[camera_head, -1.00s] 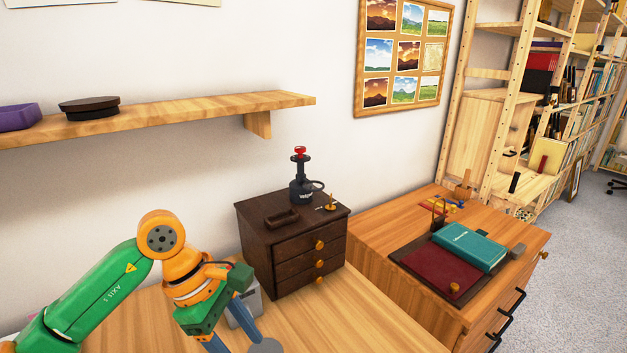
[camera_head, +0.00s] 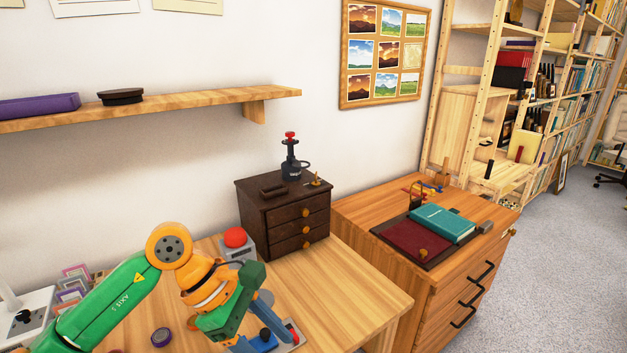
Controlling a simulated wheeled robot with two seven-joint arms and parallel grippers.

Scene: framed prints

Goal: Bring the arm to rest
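My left arm comes in from the lower left, with green and orange links, and reaches over the wooden table (camera_head: 345,290). My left gripper (camera_head: 256,325) is low in the picture, over the table's front part. Its two blue-grey fingers look spread apart, with nothing seen held between them. The fingertips partly cover a small blue and red item (camera_head: 291,332) on the table; I cannot tell whether they touch it. My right gripper is out of view.
A dark drawer chest (camera_head: 285,215) and a box with a red dome (camera_head: 235,238) stand behind the gripper. A wooden shelf (camera_head: 200,105) hangs above. A desk (camera_head: 400,270) with a teal book (camera_head: 442,223) stands right.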

